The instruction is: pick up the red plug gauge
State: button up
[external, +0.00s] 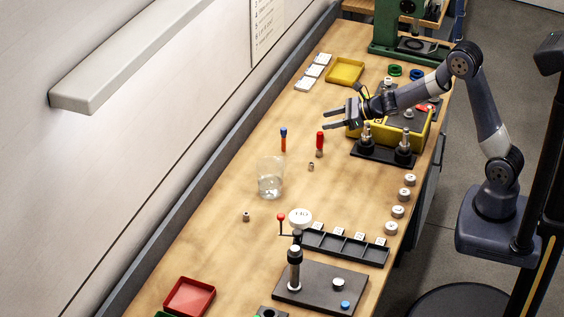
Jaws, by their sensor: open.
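The red plug gauge (320,143) stands upright on the wooden bench, with a red upper part. A similar plug gauge with a blue top (283,139) stands to its left. My gripper (328,119) is open and empty. In the picture it shows just above the red plug gauge, with its fingers pointing left; its exact height over the bench is hard to tell. The gauge is clear of the fingers and nothing hides it.
A clear glass jar (270,178) and small metal pieces stand nearby. A black fixture with posts (384,154) and a yellow bin (417,132) are to the right. A yellow tray (344,71) lies behind. A black divided tray (345,246) is in front.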

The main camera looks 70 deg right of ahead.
jog(key=w+d+m, duration=0.1)
jog(key=d+m, duration=0.1)
send_over(319, 149)
jog(key=s+d, duration=0.2)
jog(key=s, duration=0.1)
jog(key=shift+h, duration=0.3)
notch_tip(319, 149, down, 8)
jog(key=shift+w+a+r+p, duration=0.1)
jog(key=shift+a+p, duration=0.05)
jog(key=shift+p, duration=0.3)
jog(key=p+x, duration=0.1)
jog(key=x, duration=0.2)
jog(key=shift+w+r, duration=0.1)
jog(key=shift+w, duration=0.15)
jog(key=shift+p+x, duration=0.4)
jog(key=shift+x, duration=0.45)
jog(key=shift+c, duration=0.4)
grip_shut()
